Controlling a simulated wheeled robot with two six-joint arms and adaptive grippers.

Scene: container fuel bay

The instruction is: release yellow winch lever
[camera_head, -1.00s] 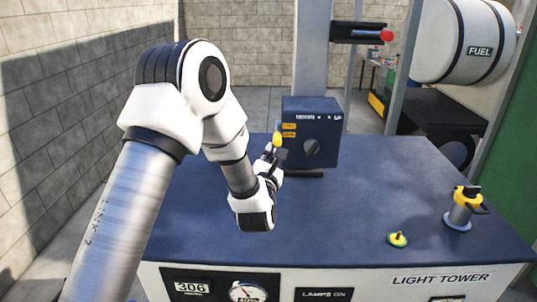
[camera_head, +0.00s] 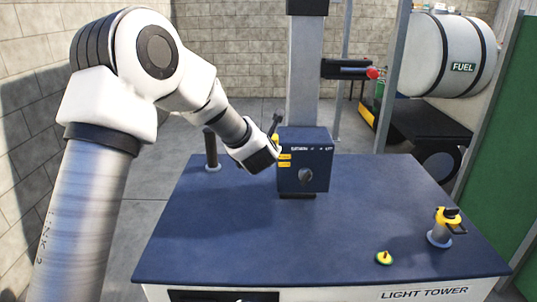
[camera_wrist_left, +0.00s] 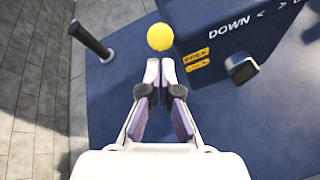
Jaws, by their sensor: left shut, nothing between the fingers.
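The yellow winch lever shows as a round yellow knob (camera_wrist_left: 160,37) in the left wrist view, beside the dark blue winch box (camera_wrist_left: 230,50). In the head view the winch box (camera_head: 303,160) stands on the blue deck, and a bit of yellow shows at its upper left edge, largely hidden by my gripper. My left gripper (camera_wrist_left: 152,78) is shut and empty, its fingertips just short of the yellow knob in the wrist picture. Whether they touch it I cannot tell. In the head view the left gripper (camera_head: 272,138) is at the box's left side. My right gripper is not in view.
The blue deck (camera_head: 230,245) has clear room in front of the box. A dark post (camera_head: 211,148) stands at its back left. A grey mast (camera_head: 304,75) rises behind the box.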

